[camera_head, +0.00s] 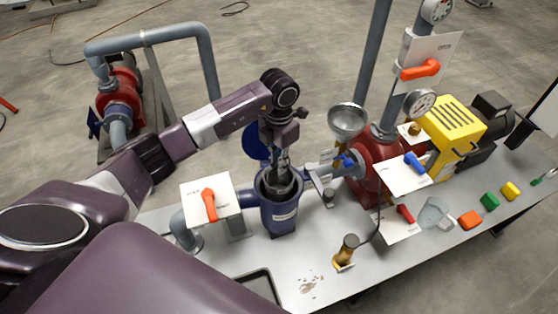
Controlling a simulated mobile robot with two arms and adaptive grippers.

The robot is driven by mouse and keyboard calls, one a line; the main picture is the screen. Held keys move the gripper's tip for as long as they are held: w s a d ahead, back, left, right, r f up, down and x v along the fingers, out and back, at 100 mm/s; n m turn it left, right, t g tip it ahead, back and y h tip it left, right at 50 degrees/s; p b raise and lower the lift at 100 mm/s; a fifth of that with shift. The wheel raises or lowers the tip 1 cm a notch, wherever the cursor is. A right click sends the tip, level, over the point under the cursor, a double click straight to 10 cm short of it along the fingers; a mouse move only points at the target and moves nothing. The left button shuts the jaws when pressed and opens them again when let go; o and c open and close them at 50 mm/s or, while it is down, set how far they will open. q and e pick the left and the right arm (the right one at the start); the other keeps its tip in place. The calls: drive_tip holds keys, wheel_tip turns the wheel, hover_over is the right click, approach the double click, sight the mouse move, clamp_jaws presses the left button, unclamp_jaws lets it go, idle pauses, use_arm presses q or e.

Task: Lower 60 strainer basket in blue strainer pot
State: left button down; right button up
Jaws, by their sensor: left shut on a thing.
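The blue strainer pot (281,217) stands upright on the grey bench, with its mouth open at the top. A dark grey strainer basket (281,187) shows within the pot's mouth; how deep it sits is hard to tell. My left gripper (279,163) points down from above the pot and is shut on the basket's upper part. The exact grip is small and partly hidden. A round blue lid (255,141) stands raised behind my gripper. My right gripper is not in view.
An orange-handled valve (209,205) with a white plate stands left of the pot. A red pump (371,165), a metal funnel (347,120) and blue-handled valve (415,163) stand to the right. A brass piece (346,250) stands in front. The front bench surface is partly clear.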

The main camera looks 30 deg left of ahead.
use_arm(q)
drive_tip(key=shift+f+b, duration=4.05)
drive_tip(key=shift+f, duration=1.45)
drive_tip(key=c, duration=1.9)
unclamp_jaws()
drive_tip(key=shift+r, duration=0.1)
drive_tip(key=shift+r+p, duration=3.15)
drive_tip(key=shift+r, duration=1.8)
drive_tip(key=shift+f, duration=0.1)
